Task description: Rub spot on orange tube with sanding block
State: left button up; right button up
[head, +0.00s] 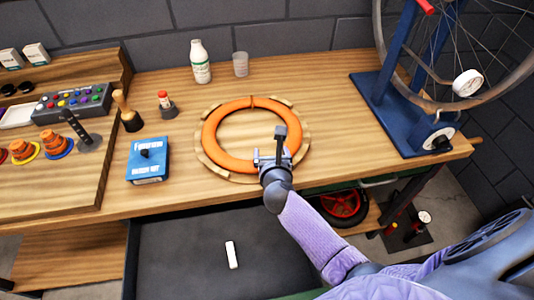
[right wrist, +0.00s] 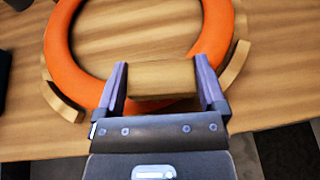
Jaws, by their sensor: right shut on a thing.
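The orange tube (head: 212,143) lies flat as a ring on a round wooden cradle (head: 199,158) on the bench. My right gripper (head: 271,156) is over the near right part of the tube. In the right wrist view, its two fingers are shut on a tan sanding block (right wrist: 161,79), which is in front of the near arc of the orange tube (right wrist: 222,30). I cannot tell whether the block touches the tube. No spot on the tube can be made out; the gripper and block hide part of the near arc. My left gripper is out of view.
A blue box (head: 147,172), a white bottle (head: 200,62), a clear cup (head: 240,64) and a wooden-handled tool (head: 128,112) stand around the ring. A blue wheel stand (head: 385,115) is at right. A white piece (head: 232,254) lies in the dark drawer below.

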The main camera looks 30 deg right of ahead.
jog(key=shift+s+d, duration=0.1)
jog(key=shift+d, duration=0.6)
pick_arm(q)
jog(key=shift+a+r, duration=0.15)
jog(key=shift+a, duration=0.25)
pick_arm(e)
jog(key=shift+f, duration=0.1)
jog(key=shift+a, duration=0.1)
jog(key=shift+a, duration=1.35)
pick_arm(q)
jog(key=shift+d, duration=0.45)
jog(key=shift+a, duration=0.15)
pick_arm(e)
jog(key=shift+d, duration=0.1)
